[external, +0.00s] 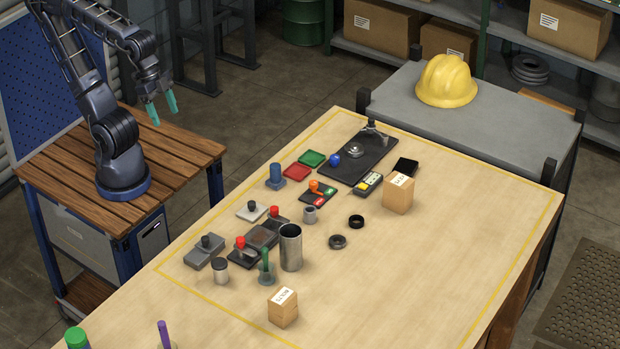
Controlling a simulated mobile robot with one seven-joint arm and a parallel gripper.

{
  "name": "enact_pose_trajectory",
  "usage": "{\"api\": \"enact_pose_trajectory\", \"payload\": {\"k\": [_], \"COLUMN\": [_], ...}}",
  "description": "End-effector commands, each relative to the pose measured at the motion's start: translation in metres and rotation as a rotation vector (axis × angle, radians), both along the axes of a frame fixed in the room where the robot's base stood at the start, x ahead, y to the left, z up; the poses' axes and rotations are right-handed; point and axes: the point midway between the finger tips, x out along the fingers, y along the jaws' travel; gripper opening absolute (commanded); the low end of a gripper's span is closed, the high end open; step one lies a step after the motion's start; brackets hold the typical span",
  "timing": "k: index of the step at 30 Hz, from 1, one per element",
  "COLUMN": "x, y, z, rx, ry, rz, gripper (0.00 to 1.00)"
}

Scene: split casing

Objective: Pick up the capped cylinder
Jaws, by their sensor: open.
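My gripper (162,108) is open and empty, its two teal fingers apart. It hangs high at the upper left, beyond the table's left edge and well away from the objects. A short metallic cylinder with a pale top (220,271) stands upright on the near left of the table; it may be the capped cylinder. A blue cylinder (276,174) stands upright on a blue base farther back. A small grey cylinder (310,214) stands near the middle. I cannot tell for sure which of these is the capped one. Nothing touches my gripper.
A tall metal cup (291,248) and a green-handled tool in a holder (266,266) stand right of the short cylinder. A grey block with a dark knob (205,251) is behind it. Cardboard boxes (283,308) (398,194) stand on the wooden table (430,270). Its right side is clear.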

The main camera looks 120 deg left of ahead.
Motion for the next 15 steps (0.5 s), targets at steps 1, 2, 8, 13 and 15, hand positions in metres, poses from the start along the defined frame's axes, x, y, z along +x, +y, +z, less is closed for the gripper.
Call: {"api": "enact_pose_trajectory", "payload": {"k": [1, 2, 8, 13, 15], "x": [0.010, 0.017, 0.065, 0.107, 0.124], "y": [-0.004, -0.006, -0.026, -0.043, -0.051], "z": [-0.001, -0.001, -0.004, -0.013, -0.018], "rx": [-0.034, -0.059, -0.234, -0.368, -0.418], "ry": [0.012, 0.017, 0.065, 0.122, 0.145], "rz": [0.040, 0.071, 0.322, 0.546, 0.639], "gripper": [0.67, 0.67, 0.67, 0.67, 0.67]}}
